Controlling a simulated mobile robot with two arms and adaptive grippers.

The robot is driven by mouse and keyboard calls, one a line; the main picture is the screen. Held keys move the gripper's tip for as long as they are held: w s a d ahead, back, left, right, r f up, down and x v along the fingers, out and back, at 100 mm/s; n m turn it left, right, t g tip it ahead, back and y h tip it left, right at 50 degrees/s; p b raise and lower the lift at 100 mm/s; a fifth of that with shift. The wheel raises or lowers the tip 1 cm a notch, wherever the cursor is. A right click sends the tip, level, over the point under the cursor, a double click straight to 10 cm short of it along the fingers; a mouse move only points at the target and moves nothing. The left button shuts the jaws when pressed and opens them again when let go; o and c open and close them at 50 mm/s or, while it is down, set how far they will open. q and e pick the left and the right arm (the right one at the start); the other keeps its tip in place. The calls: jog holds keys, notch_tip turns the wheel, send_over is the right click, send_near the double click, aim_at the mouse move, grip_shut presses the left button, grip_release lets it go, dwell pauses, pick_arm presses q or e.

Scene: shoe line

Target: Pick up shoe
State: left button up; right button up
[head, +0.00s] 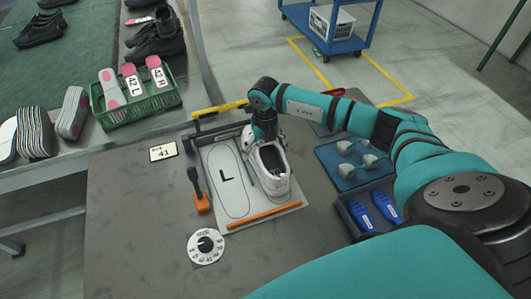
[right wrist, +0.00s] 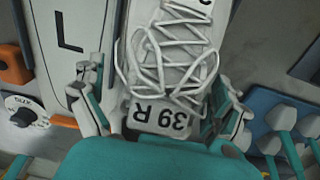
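A white laced shoe (head: 271,172) stands on the right part of a pale board (head: 219,158) with a foot outline marked L beside it. In the right wrist view the shoe (right wrist: 170,60) shows its laces and a tongue label reading 39 R. My right gripper (head: 265,130) is over the far end of the shoe in the head view. In the right wrist view the right gripper (right wrist: 160,112) has its fingers apart, one on each side of the shoe, with what look like small gaps. My left gripper is not in view.
Left of the board are an orange-based tool (head: 202,203), a dial (head: 206,246) and a card reading 41 (head: 163,151). Right are a blue tray (head: 332,160) with grey pieces and a tray with blue shoe forms (head: 385,206). A green crate (head: 140,107) stands back left.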

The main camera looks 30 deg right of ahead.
jog(key=c, duration=1.2)
jog(key=shift+o, duration=0.2)
jog(key=shift+r, duration=0.2)
